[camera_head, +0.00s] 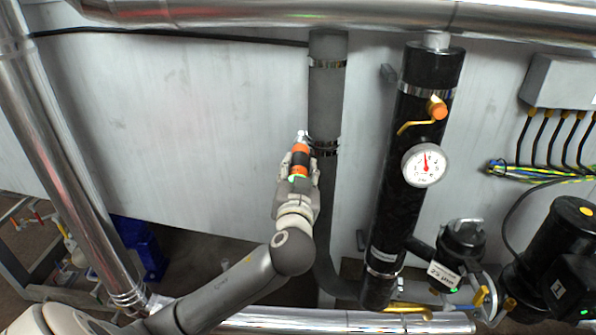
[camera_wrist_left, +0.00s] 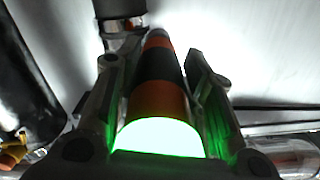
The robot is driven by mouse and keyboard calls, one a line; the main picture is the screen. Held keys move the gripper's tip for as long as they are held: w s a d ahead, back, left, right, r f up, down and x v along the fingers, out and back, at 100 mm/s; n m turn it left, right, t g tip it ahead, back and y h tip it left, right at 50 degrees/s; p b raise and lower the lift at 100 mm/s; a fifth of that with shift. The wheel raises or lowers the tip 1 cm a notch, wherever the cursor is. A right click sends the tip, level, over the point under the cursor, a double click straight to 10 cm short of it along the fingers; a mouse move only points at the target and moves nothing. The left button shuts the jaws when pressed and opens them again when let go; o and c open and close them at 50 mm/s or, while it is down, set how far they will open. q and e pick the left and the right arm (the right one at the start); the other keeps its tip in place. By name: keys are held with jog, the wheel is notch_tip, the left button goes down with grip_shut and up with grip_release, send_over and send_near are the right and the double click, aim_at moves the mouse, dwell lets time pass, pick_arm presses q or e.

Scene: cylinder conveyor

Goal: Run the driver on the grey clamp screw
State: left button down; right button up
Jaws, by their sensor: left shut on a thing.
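My left gripper (camera_head: 298,178) is shut on an orange and black driver (camera_head: 300,155). The driver points up in the head view, with its pale metal tip beside the lower metal clamp (camera_head: 327,149) on the grey pipe (camera_head: 327,105). I cannot tell whether the tip touches the clamp screw, which is too small to make out. In the left wrist view the driver (camera_wrist_left: 157,85) lies between the two fingers (camera_wrist_left: 158,95), its near end glowing white-green. A clamp on the pipe (camera_wrist_left: 122,24) shows just beyond the tip. My right gripper is not in view.
Another clamp (camera_head: 328,64) sits higher on the grey pipe. A shiny pipe (camera_head: 300,14) crosses the top. The pale wall panel (camera_head: 190,120) on the left is clear.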

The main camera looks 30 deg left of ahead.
pick_arm(q)
jog(key=shift+r, duration=0.15)
jog(key=shift+s+d, duration=0.2)
jog(key=shift+s, duration=0.15)
jog(key=shift+v, duration=1.15)
jog(key=shift+s, duration=0.1)
